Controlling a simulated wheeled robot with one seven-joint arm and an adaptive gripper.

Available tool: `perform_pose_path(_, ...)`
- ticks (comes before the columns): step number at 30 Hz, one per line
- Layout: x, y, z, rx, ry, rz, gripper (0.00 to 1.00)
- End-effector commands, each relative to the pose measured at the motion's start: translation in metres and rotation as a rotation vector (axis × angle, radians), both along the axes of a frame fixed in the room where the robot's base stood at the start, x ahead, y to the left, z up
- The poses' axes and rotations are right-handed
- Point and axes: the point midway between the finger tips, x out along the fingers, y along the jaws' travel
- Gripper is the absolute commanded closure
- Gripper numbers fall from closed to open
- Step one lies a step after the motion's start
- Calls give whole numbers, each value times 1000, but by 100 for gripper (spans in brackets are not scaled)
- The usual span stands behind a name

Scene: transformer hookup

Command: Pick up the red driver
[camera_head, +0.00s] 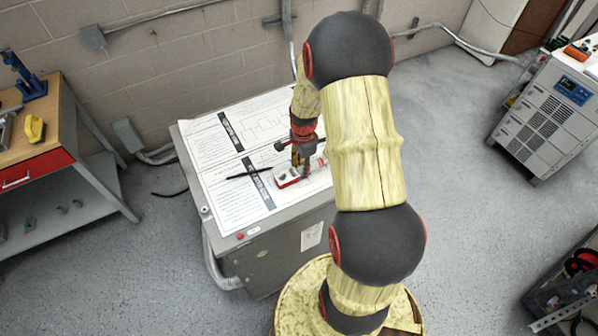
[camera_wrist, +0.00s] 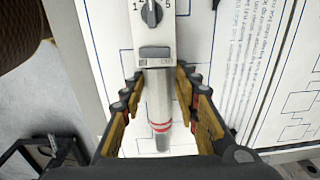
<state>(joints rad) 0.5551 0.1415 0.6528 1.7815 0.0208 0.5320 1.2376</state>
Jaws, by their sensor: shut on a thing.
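My gripper (camera_head: 301,160) is low over the sheets on a grey cabinet (camera_head: 262,245). In the wrist view its two padded fingers (camera_wrist: 158,105) are on either side of a light grey tool (camera_wrist: 155,55), shut on its narrower part. This tool has a dial, a small window and a tapered end with red rings. In the head view a red and white body (camera_head: 288,178) lies under the gripper and seems to be the same tool. I cannot make out a plainly red screwdriver. My gripper hides part of the tool in the head view.
Printed sheets (camera_head: 225,165) cover the cabinet top, with a thin black rod (camera_head: 248,174) left of the gripper. A workbench (camera_head: 50,150) with a yellow item (camera_head: 35,129) stands left. A grey equipment unit (camera_head: 550,115) with an orange-red object (camera_head: 577,52) on top stands right. Clear floor lies between.

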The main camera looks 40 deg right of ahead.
Motion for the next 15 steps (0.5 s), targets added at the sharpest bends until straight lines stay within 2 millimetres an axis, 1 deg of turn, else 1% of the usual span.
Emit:
perform_pose_path(1,-1,0,-1,2,3,0,80)
perform_pose_path(12,-2,1,-1,2,4,0,100)
perform_pose_path(15,-1,0,0,2,3,0,100)
